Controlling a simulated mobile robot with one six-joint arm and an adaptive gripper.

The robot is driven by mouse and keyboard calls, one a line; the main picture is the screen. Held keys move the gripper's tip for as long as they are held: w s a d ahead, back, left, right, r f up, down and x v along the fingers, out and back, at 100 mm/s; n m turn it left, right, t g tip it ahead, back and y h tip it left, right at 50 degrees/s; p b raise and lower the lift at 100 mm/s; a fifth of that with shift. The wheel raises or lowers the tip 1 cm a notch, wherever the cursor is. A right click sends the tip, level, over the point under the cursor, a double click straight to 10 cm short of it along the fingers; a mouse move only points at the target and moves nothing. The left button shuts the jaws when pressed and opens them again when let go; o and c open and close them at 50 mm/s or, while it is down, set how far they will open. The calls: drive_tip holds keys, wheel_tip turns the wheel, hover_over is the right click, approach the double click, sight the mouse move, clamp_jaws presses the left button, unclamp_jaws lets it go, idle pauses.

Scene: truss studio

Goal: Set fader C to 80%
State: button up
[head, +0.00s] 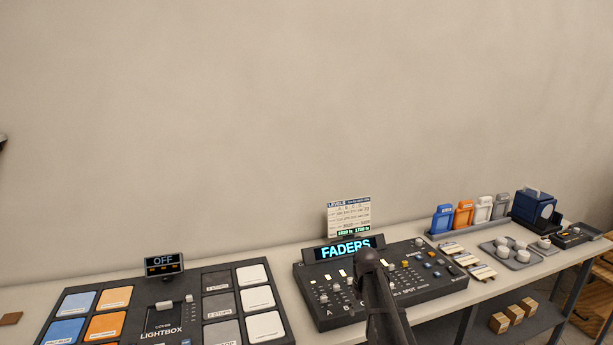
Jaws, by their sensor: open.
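The black fader console (319,322) stands on the bench right of centre, with a lit "FADERS" display (345,249) at its back. Its fader strips carry letters along the front; A and B can be read. My dark arm stands in front of the middle of the console and covers the part just right of B, so fader C and its setting cannot be made out. A white "LEVELS" card (349,212) stands behind the display; its figures are too small to read surely. I cannot make out my gripper's fingers in this view.
A lightbox panel (195,338) with coloured and white tiles and an "OFF" display (164,262) lies to the left. Right of the console are small labelled bars (468,262), a grey tray (500,258) with white pieces, coloured holders (463,214) and a blue box (533,204).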

drive_tip(key=s+f+m+b, duration=0.1)
drive_tip(key=s+f+b, duration=0.2)
drive_tip(key=s, duration=0.8)
drive_tip(key=s+f+m+b, duration=0.1)
drive_tip(key=s+f+b, duration=0.2)
drive_tip(key=s, duration=0.8)
drive_tip(key=shift+f+m+b, duration=0.3)
drive_tip(key=shift+f+b, duration=0.05)
drive_tip(key=shift+f, duration=0.3)
drive_tip(key=shift+d, duration=0.1)
idle(1.2)
